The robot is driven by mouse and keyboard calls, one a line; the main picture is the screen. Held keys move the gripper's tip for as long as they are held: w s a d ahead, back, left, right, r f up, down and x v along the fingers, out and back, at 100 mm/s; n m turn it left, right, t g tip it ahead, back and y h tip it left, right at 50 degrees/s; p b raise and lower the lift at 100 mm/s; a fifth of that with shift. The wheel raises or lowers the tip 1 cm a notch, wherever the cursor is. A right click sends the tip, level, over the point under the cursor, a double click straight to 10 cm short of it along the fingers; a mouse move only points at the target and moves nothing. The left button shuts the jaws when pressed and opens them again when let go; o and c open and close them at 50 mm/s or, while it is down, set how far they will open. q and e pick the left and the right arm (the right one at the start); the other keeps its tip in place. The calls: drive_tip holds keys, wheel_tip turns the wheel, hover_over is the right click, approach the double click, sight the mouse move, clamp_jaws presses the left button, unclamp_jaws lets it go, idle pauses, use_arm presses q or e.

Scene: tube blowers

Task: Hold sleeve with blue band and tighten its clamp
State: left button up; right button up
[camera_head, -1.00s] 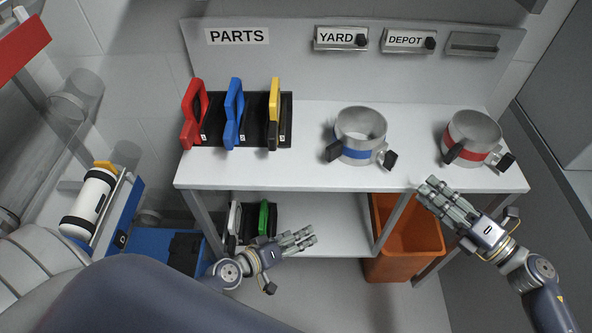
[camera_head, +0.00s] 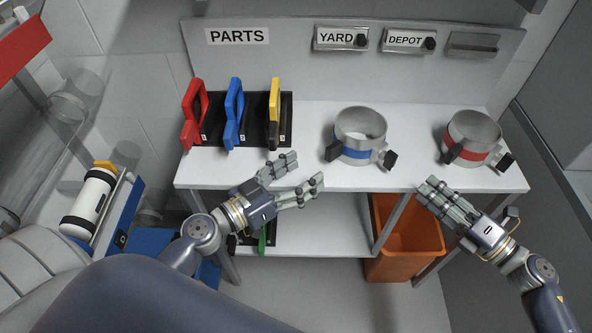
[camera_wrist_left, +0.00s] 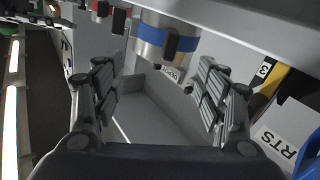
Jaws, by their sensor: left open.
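The sleeve with the blue band (camera_head: 357,153) is a short, open metal cylinder standing upright on the white table. It has a black block on its left and another (camera_head: 390,160) on a lug at its right; I cannot tell how tight its clamp is. My left gripper (camera_head: 306,170) is open and empty, left of the sleeve near the table's front edge, its fingers pointing toward it. In the left wrist view the blue-banded sleeve (camera_wrist_left: 150,38) is ahead, between the spread fingers but apart from them. My right gripper (camera_head: 430,190) is at the table's front right edge, apart from both sleeves; its fingers look close together.
A red-banded sleeve (camera_head: 472,135) stands at the right. A black rack (camera_head: 287,110) holds red, blue and yellow tools at the left. YARD (camera_head: 341,39) and DEPOT (camera_head: 409,41) signs are on the back panel. An orange bin (camera_head: 408,240) stands below.

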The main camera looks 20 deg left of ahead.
sight(327, 153)
use_arm(q)
drive_tip(key=shift+w+a+f+m, duration=0.1)
drive_tip(key=shift+w+a+m, duration=0.35)
drive_tip(key=shift+m, duration=0.45)
drive_tip(key=x, duration=1)
drive_tip(key=shift+w+f, duration=0.1)
drive_tip(key=shift+w, duration=0.05)
clamp_jaws()
idle(0.5)
